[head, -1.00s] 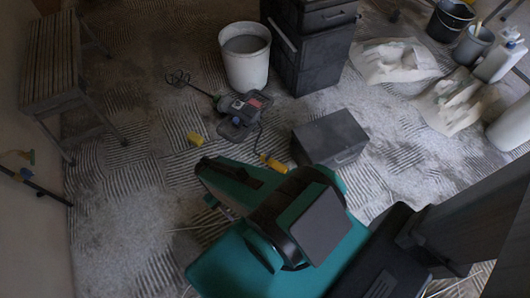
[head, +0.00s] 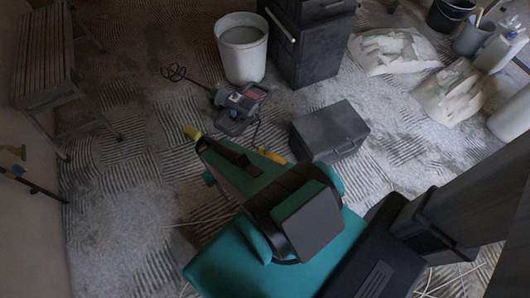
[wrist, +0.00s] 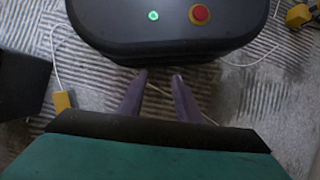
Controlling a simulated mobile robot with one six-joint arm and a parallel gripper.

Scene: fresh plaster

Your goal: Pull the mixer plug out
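The mixer (head: 240,100), dark with a reddish patch and a wire whisk, lies on the floor in the head view. A dark cable runs from it toward a yellow piece (head: 272,155), partly hidden by my arm; I cannot tell plug from socket there. Another yellow piece (head: 192,132) lies just beyond the arm's far end. In the wrist view, a yellow block (wrist: 62,102) with a white cable is left of my gripper (wrist: 160,75), and another yellow piece (wrist: 299,15) is at top right. My gripper's two fingers are apart with nothing between them.
A white bucket (head: 242,50) and a dark cabinet (head: 305,45) stand behind the mixer. A dark box (head: 328,130) sits right of the cable. A slatted bench (head: 45,60) is at left. Pale bags (head: 393,50) and buckets are at upper right. Ridged floor is clear at lower left.

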